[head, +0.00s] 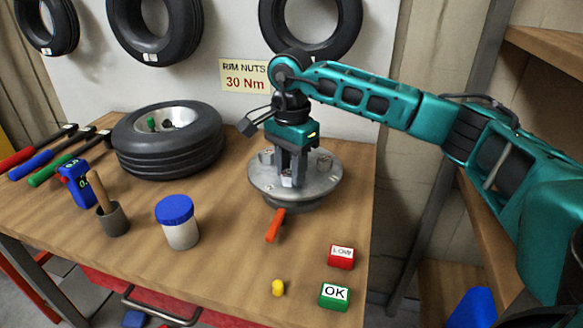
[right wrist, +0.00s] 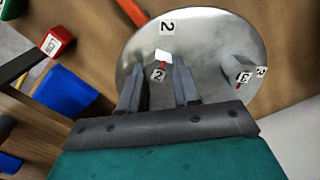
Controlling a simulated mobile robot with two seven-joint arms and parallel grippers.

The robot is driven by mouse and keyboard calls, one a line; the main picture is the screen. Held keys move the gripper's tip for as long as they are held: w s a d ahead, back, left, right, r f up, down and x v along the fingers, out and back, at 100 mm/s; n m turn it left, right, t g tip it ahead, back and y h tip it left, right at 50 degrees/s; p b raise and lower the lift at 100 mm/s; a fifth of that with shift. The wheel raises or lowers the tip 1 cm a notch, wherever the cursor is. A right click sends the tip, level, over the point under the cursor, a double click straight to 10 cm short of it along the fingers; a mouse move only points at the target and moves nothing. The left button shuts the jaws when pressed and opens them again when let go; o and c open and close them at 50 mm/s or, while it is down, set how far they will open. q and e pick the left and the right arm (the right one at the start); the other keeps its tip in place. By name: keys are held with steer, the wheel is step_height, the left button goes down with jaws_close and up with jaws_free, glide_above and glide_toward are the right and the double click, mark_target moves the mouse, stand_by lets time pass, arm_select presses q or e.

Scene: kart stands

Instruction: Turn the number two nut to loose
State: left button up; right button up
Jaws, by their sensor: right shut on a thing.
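The round metal hub plate (head: 322,190) stands on the bench with several grey nuts on it. In the right wrist view, the number two nut (right wrist: 158,75) has a white "2" label and a red mark, and lies between my finger ends. The number three nut (right wrist: 240,75) stands to the right in that view, with a red mark. My left gripper is not in view.
An orange-handled tool (head: 275,225) lies against the plate's front. A red "LOW" block (head: 341,256), a green "OK" block (head: 334,295) and a yellow piece (head: 278,287) lie in front. A blue-lidded jar (head: 179,222) and a tyre (head: 168,145) stand left. A sign reads "RIM NUTS 30 Nm" (head: 245,76).

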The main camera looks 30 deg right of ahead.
mark_target(289, 171)
steer(key=n, duration=0.3)
steer(key=shift+w+n, duration=0.15)
steer(key=shift+n, duration=0.15)
steer(key=shift+a+r+n, duration=0.1)
steer(key=shift+n, duration=1.7)
steer(key=o, duration=1.1)
steer(key=shift+c, duration=0.2)
step_height(289, 171, up, 13)
